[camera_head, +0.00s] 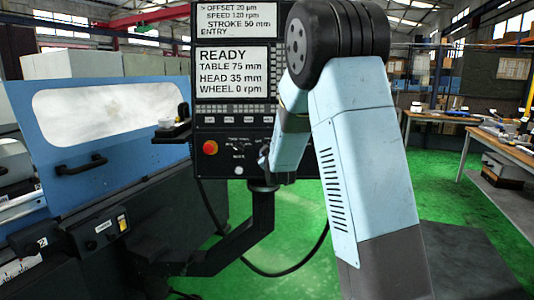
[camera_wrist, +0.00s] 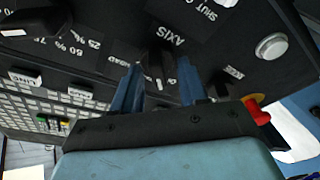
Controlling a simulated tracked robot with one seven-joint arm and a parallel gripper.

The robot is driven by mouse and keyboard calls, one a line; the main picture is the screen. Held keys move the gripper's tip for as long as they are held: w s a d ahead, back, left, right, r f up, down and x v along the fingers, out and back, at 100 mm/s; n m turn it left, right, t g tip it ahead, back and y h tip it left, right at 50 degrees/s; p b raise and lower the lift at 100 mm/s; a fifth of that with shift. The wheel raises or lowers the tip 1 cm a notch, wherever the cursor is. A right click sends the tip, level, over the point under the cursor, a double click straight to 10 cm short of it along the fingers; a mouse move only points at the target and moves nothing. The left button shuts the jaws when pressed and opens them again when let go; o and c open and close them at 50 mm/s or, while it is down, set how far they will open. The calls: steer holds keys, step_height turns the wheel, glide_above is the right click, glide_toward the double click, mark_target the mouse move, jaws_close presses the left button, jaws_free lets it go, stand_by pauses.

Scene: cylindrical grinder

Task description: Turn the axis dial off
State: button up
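The axis dial (camera_wrist: 155,58) is a dark knob on the black control panel, beside the printed word AXIS in the wrist view. My gripper (camera_wrist: 160,67) has two blue fingers pointing at the panel with a clear gap between them. The dial shows between and just beyond the fingertips. I cannot tell whether either finger touches it. The dial's pointer setting is too dark to read. In the head view my arm covers the right side of the control panel (camera_head: 222,183), hiding the gripper's fingers and the axis dial.
A red stop button (camera_head: 210,147) and a white round button (camera_head: 239,170) are on the panel. Its screen (camera_head: 232,72) reads READY, WHEEL 0 rpm. Another knob (camera_wrist: 38,20) with percent marks lies left in the wrist view. The blue grinder door (camera_head: 95,130) stands left.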

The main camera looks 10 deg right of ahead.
steer(key=shift+s, duration=0.1)
steer(key=s+a, duration=0.1)
steer(key=s, duration=1.2)
steer(key=shift+s, duration=0.3)
steer(key=s+r+m+g, duration=0.1)
steer(key=s+m+g, duration=0.2)
steer(key=s, duration=1.4)
steer(key=s+r+m+g+y, duration=0.1)
steer(key=s+m+g, duration=0.3)
steer(key=s+g, duration=0.5)
steer(key=s, duration=0.8)
steer(key=shift+s+d+r+y, duration=0.25)
steer(key=shift+d+r+y, duration=0.05)
